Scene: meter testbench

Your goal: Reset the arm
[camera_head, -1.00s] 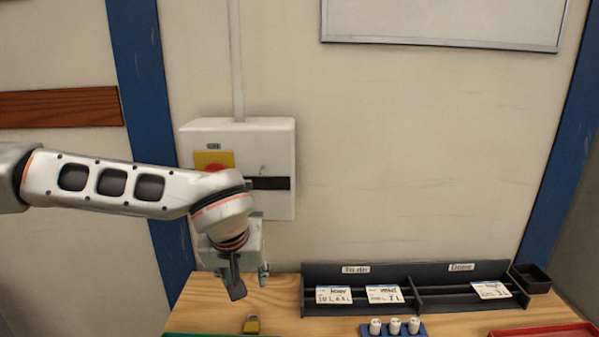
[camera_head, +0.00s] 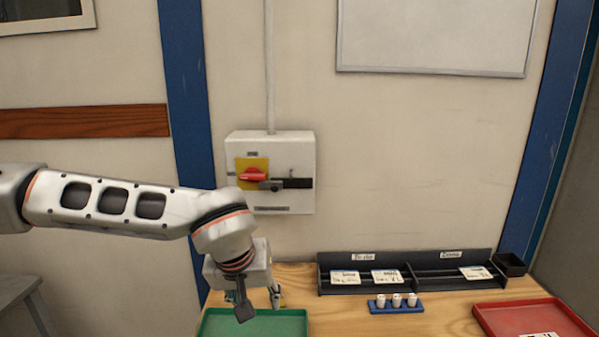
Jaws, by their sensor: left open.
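My left arm (camera_head: 130,205) reaches in from the left and bends down at the wrist. My left gripper (camera_head: 259,304) points down over the far edge of the green tray (camera_head: 285,324) and is open, with no object visible between its fingers. It is in front of and below the wall switch box (camera_head: 270,142), apart from its red rotary handle (camera_head: 253,174) on a yellow plate. My right gripper is out of view.
A dark rack (camera_head: 400,280) with several white cards stands at the back of the wooden bench (camera_head: 345,318). A blue holder (camera_head: 385,308) with white cylinders is before it. A red tray (camera_head: 515,318) is at right, a small black bin (camera_head: 511,264) behind it.

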